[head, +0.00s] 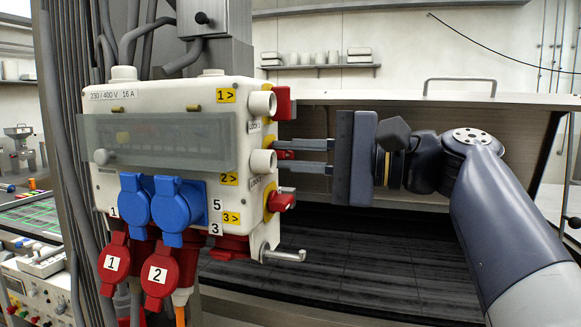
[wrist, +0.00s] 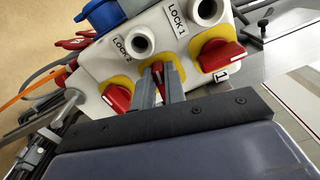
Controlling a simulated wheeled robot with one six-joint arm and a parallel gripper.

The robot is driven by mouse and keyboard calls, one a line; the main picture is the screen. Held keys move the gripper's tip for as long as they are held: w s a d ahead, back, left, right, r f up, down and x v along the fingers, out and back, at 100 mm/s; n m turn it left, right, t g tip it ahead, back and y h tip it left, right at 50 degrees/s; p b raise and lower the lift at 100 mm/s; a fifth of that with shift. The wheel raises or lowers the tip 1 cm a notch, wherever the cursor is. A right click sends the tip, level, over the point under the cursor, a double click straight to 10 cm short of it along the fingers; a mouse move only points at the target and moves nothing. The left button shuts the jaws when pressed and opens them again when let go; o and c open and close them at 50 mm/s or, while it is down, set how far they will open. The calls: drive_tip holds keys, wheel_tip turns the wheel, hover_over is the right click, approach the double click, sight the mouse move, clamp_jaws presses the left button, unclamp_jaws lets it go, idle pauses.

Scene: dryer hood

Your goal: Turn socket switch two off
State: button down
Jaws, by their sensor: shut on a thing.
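The white socket box (head: 160,95) hangs at the left in the head view. Its right side carries three red rotary switches on yellow plates. Socket switch two (head: 286,155) is the middle one, beside the "2 >" label (head: 229,179). My gripper (head: 285,155) reaches in from the right, its two fingers around this knob. In the wrist view the fingers (wrist: 160,82) close on the red middle knob (wrist: 158,70), which they partly hide. Its exact angle is hard to tell.
Switch one (wrist: 222,55) and switch three (wrist: 117,97) sit close on either side. Lock cylinders (head: 262,103) stick out near them. A metal hook (head: 285,255) juts out below. A dark bed (head: 350,260) lies behind.

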drive_tip(key=shift+f+n+b, duration=0.2)
drive_tip(key=shift+n+b, duration=0.35)
drive_tip(key=shift+n, duration=0.55)
drive_tip(key=c, duration=1.5)
unclamp_jaws()
drive_tip(key=shift+o, duration=0.2)
drive_tip(key=b+v, duration=0.1)
drive_tip(key=v, duration=1)
drive_tip(key=shift+a+r, duration=0.1)
drive_tip(key=shift+a, duration=0.05)
drive_tip(key=shift+p+x, duration=0.45)
drive_tip(key=shift+x, duration=4.9)
